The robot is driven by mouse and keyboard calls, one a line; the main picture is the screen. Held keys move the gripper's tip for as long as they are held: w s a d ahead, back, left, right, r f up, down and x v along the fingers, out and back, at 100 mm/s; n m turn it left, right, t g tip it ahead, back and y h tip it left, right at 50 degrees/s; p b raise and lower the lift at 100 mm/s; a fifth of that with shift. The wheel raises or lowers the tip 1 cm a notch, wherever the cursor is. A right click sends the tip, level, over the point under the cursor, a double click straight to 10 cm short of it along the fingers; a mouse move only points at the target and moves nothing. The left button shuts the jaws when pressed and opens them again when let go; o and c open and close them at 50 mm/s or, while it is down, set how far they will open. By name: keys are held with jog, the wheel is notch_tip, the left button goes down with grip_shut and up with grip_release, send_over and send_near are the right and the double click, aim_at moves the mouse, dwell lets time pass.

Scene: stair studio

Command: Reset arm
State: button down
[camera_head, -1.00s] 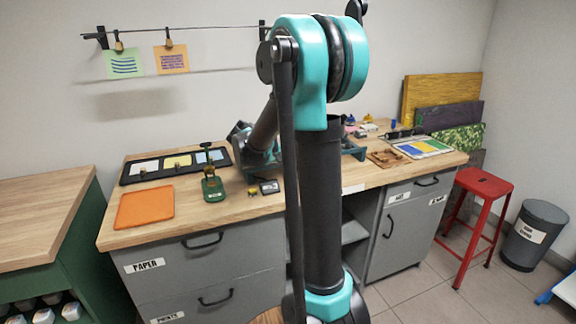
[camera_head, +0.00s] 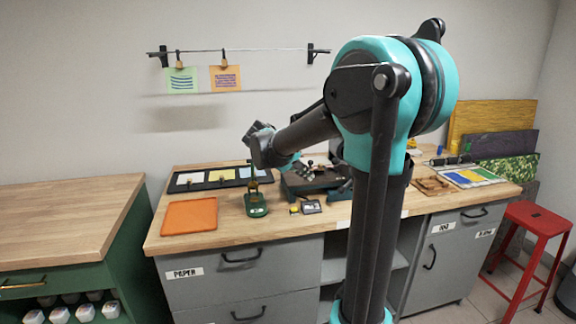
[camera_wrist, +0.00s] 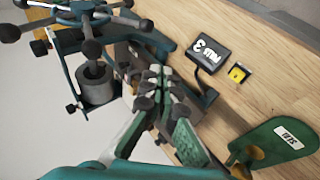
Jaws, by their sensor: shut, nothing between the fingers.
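My gripper (camera_head: 308,174) hangs over the back middle of the workbench, with its fingers pointing down and right in the head view. In the wrist view my gripper (camera_wrist: 158,78) shows both fingers, with green pads, brought together and nothing between them. A dark press-like device with a spoked wheel (camera_wrist: 82,18) lies beyond the fingertips. Its teal and dark body (camera_head: 300,186) is partly hidden by my gripper in the head view. I cannot tell how far the fingers are from it.
A red stool (camera_head: 537,218) stands at right. A wooden-topped green cabinet (camera_head: 60,208) is at left.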

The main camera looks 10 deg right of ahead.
jog(key=s+a+f+m+y, duration=0.1)
jog(key=s+f+y, duration=0.3)
jog(key=s+f, duration=0.6)
jog(key=s+a+f+y, duration=0.4)
jog(key=s+f, duration=0.6)
jog(key=s, duration=0.5)
jog(key=shift+s+m+y, duration=0.25)
jog(key=shift+m+y, duration=0.15)
jog(key=c, duration=2.3)
grip_release()
jog(key=shift+a, duration=0.1)
